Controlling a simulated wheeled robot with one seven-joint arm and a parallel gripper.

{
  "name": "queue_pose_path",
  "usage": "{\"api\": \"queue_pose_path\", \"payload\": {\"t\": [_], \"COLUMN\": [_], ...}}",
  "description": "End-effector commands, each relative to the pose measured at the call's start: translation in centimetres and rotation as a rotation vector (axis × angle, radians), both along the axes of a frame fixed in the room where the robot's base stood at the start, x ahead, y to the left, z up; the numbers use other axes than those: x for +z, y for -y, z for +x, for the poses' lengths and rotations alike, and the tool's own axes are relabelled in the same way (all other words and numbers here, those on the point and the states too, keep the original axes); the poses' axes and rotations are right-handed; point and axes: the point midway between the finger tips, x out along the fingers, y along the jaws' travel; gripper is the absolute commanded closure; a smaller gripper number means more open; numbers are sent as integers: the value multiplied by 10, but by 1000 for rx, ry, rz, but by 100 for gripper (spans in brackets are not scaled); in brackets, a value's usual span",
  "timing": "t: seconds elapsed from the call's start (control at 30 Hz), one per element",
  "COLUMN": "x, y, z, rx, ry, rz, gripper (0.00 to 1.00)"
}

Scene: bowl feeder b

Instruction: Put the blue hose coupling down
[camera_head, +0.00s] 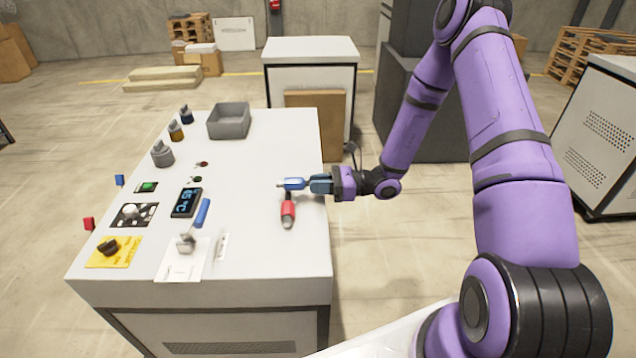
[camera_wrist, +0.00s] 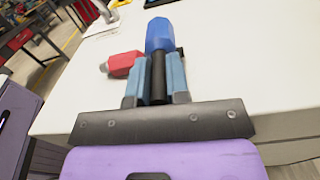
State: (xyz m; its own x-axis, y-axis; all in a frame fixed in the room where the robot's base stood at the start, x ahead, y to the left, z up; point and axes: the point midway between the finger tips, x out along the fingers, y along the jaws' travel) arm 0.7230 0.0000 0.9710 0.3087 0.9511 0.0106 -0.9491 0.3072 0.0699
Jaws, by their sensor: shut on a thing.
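The blue hose coupling (camera_head: 293,184) is between the fingers of my gripper (camera_head: 308,185), at the right part of the white table top in the head view. In the wrist view the coupling (camera_wrist: 160,36) sticks out beyond the fingertips (camera_wrist: 159,70), and its near end lies between them. My gripper is shut on it and comes in from the right, low over the table. I cannot tell whether the coupling touches the table top. A red coupling (camera_head: 288,212) lies just in front of it in the head view. The red one also shows left of my fingers in the wrist view (camera_wrist: 122,63).
The white table (camera_head: 262,240) has free room in front of and behind the couplings. A grey open bin (camera_head: 229,121) stands at the back. A display (camera_head: 187,202), a blue-handled lever (camera_head: 201,213), knobs and buttons fill the left side.

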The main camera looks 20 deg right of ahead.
Motion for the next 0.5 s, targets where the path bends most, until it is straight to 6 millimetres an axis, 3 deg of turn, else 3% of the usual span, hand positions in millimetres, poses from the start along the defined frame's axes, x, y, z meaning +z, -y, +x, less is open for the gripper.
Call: {"api": "queue_pose_path", "payload": {"t": [0.37,0.4,0.5], "x": [-8,-8,-8], "y": [0,0,0], "z": [0,0,0], "rx": [0,0,0], "ry": [0,0,0], "rz": [0,0,0], "gripper": [100,77,58]}}
